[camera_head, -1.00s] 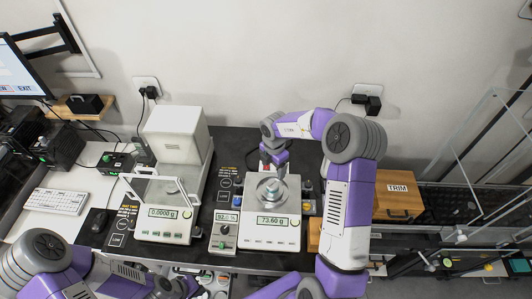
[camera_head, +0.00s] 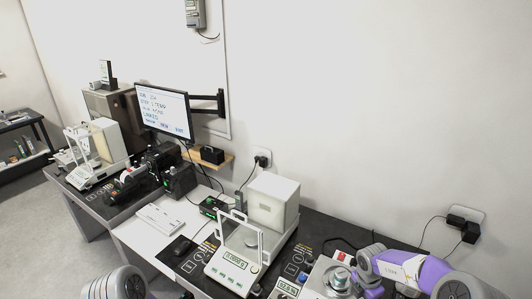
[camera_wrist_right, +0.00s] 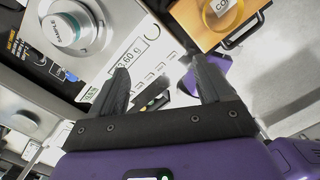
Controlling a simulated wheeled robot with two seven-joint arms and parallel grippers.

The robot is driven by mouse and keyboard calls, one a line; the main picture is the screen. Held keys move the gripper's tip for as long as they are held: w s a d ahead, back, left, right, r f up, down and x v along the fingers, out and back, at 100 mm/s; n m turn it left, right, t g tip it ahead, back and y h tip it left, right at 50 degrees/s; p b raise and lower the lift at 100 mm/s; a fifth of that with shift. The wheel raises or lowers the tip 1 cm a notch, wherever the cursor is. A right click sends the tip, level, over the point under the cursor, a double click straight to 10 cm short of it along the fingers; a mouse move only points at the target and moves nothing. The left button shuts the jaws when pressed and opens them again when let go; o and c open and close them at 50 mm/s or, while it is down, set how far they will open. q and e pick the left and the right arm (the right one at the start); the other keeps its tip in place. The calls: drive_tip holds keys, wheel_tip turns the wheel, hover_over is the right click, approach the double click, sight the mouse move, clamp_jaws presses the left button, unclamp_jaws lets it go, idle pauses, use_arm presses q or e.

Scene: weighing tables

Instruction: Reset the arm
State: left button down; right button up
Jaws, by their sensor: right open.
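My right arm comes in from the lower right of the head view, and its purple wrist stands beside the right-hand balance (camera_head: 318,280). In the right wrist view my right gripper (camera_wrist_right: 161,72) is open, with nothing between its two dark fingers. That view shows the white balance (camera_wrist_right: 150,32) beyond the fingers, its display partly hidden. A metal piece (camera_wrist_right: 66,28) sits on the balance's round pan, apart from the fingers. A grey rounded link of my left arm shows at the bottom left of the head view; my left gripper is out of the picture.
A second balance (camera_head: 232,268) with a glass-framed front and a white housing (camera_head: 272,200) stands at the middle. A monitor (camera_head: 163,110), a keyboard (camera_head: 160,219) and another balance (camera_head: 90,172) are farther left. A wooden box (camera_wrist_right: 212,18) lies near the right gripper.

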drive_tip(key=a+f+n+t, duration=0.1)
drive_tip(key=f+n, duration=0.2)
drive_tip(key=n, duration=0.5)
drive_tip(key=s+a+f+n+t+h, duration=0.1)
drive_tip(key=f+n, duration=0.3)
drive_tip(key=n, duration=0.4)
drive_tip(key=s+a+f+n+t, duration=0.1)
drive_tip(key=a+f+n, duration=0.2)
drive_tip(key=n, duration=0.5)
drive_tip(key=shift+s+a+f, duration=0.15)
drive_tip(key=shift+s+f, duration=0.05)
drive_tip(key=shift+f, duration=0.5)
drive_tip(key=s+a+f+n+g+y, duration=0.35)
drive_tip(key=s+a+n+y, duration=0.25)
drive_tip(key=s+a+n, duration=1.35)
use_arm(q)
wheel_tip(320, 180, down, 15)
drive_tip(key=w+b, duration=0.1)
drive_tip(key=b, duration=1.3)
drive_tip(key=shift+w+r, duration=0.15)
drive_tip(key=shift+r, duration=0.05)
use_arm(e)
drive_tip(key=w+d+f+n, duration=0.1)
drive_tip(key=d+f+n, duration=0.2)
drive_tip(key=f, duration=1.1)
drive_tip(key=shift+w+d+f+t, duration=0.3)
drive_tip(key=shift+d+t, duration=0.15)
drive_tip(key=shift+d, duration=0.1)
drive_tip(key=shift+r, duration=0.1)
